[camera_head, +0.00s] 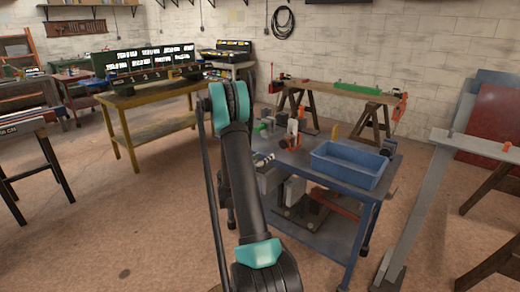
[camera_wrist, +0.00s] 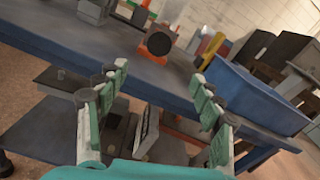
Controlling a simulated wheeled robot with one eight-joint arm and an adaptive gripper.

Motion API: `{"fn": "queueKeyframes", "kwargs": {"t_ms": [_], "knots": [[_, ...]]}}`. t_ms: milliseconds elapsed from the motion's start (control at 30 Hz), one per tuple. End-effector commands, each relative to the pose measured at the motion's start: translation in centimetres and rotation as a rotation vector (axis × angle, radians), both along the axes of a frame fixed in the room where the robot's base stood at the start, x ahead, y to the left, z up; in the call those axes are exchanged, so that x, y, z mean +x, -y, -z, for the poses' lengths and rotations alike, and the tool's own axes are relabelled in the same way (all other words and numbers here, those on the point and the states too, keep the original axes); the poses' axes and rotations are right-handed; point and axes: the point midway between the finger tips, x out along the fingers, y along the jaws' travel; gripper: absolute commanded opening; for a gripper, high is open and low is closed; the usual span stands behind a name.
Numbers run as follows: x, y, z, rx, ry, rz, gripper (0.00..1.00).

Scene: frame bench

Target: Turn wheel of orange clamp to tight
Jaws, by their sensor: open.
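The orange clamp (camera_wrist: 173,31) stands on the blue workbench (camera_wrist: 75,35) in the wrist view, at the top middle. Its dark round wheel (camera_wrist: 160,44) faces me. The clamp also shows in the head view (camera_head: 293,127), upright near the back of the bench and left of the blue bin. My gripper (camera_wrist: 158,74) is open and empty, with one finger on each side of the wrist view. In that picture the wheel lies beyond and above the gap between the fingertips, apart from both. The wheel's setting cannot be told.
A blue bin (camera_wrist: 245,92) sits on the bench right of the clamp, beyond my right finger. A yellow upright piece (camera_wrist: 211,47) stands between clamp and bin. Grey items (camera_wrist: 97,10) stand left of the clamp. Below the bench top is a lower shelf (camera_head: 320,238) holding parts.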

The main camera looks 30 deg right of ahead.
Motion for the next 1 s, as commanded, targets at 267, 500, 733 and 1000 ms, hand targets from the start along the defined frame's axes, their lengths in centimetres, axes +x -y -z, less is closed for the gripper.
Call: {"fn": "queueKeyframes", "kwargs": {"t_ms": [267, 500, 733, 1000], "knots": [[0.7, 2.8, 0.1, -0.005, -0.002, 0.008, 0.67], [2.5, 7.1, 0.1, -0.004, -0.002, 0.008, 0.67], [4.3, 11.3, 0.1, -0.004, -0.002, 0.007, 0.67], [5.9, 15.2, 0.1, -0.004, -0.002, 0.007, 0.67]]}}
